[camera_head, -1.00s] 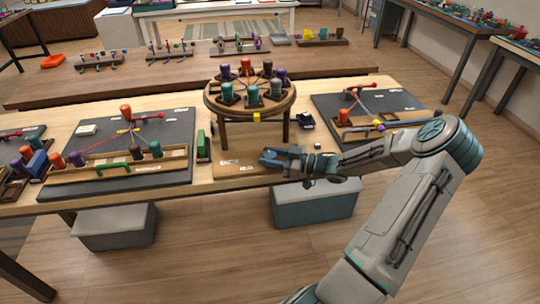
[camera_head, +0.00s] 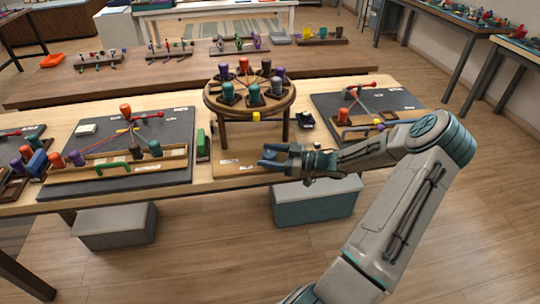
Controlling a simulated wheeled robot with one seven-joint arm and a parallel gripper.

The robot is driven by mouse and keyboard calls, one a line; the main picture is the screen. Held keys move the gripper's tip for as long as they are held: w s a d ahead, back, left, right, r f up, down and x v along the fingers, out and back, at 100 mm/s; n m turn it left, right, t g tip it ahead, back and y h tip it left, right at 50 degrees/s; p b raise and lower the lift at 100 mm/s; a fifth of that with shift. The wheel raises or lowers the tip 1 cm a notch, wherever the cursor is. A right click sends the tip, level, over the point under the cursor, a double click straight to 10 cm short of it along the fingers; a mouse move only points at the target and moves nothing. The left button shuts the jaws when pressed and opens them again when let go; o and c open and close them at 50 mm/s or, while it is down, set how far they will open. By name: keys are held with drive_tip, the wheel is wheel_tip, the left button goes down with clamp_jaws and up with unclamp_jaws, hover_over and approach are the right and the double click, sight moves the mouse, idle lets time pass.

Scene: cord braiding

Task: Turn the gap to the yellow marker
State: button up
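The round wooden braiding stand (camera_head: 213,107) stands on the table, with several coloured spools in a ring on its top and cords running to the centre. The yellow marker (camera_head: 256,117) is on its front rim. I cannot clearly tell where the gap in the ring lies. My gripper (camera_head: 267,156) is low in front of the stand, below the marker and apart from the rim. Its fingers are spread and look empty.
A dark board (camera_head: 172,127) with cords and spools lies left, another (camera_head: 395,101) right. A green block (camera_head: 201,142) stands left of the stand and a small dark item (camera_head: 305,120) right. A grey bin (camera_head: 317,203) is under the table.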

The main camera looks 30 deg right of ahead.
drive_tip(key=b+v, duration=0.1)
drive_tip(key=v, duration=1.2)
drive_tip(key=shift+s+d, duration=0.25)
drive_tip(key=shift+d, duration=0.05)
